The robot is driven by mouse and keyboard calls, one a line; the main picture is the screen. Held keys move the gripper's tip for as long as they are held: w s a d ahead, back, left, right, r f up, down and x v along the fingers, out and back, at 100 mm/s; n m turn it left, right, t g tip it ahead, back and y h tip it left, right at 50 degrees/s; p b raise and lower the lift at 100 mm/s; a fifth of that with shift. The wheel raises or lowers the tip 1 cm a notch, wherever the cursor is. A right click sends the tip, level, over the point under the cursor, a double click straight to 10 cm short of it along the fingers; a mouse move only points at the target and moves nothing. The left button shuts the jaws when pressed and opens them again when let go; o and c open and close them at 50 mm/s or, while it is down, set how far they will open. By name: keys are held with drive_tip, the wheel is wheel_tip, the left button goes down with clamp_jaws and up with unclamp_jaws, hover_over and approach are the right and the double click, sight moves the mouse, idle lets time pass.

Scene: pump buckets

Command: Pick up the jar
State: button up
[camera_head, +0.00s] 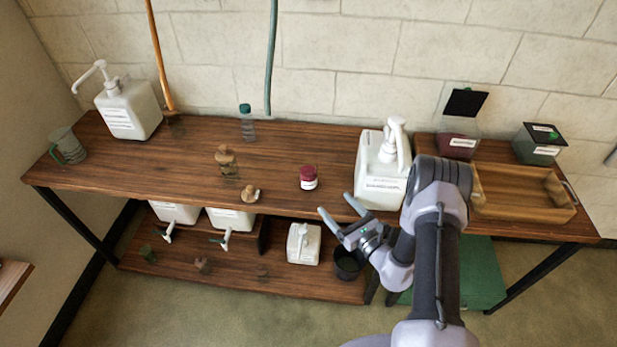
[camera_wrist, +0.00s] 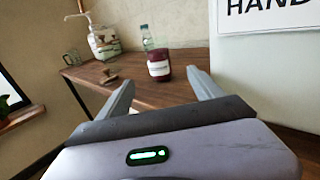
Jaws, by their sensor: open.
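The jar (camera_head: 308,178) is small and dark red with a white label. It stands upright near the front edge of the wooden table (camera_head: 300,145). In the wrist view the jar (camera_wrist: 158,66) shows beyond the fingers, in the gap between them and above their tips. My gripper (camera_head: 337,212) is open and empty, in front of the table edge and to the right of the jar. Its two fingers also show in the wrist view (camera_wrist: 163,88), spread apart and not touching the jar.
A large white pump bottle (camera_head: 379,180) stands close on the right. A wooden stopper piece (camera_head: 250,194), a corked bottle (camera_head: 227,160) and a clear bottle (camera_head: 247,125) stand left of the jar. A wooden tray (camera_head: 520,210) is far right. Table around the jar is clear.

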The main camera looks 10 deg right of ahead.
sight(313, 180)
drive_tip(key=b+x, duration=0.3)
drive_tip(key=x, duration=1.2)
drive_tip(key=shift+w+a, duration=0.3)
drive_tip(key=shift+r, duration=0.1)
clamp_jaws()
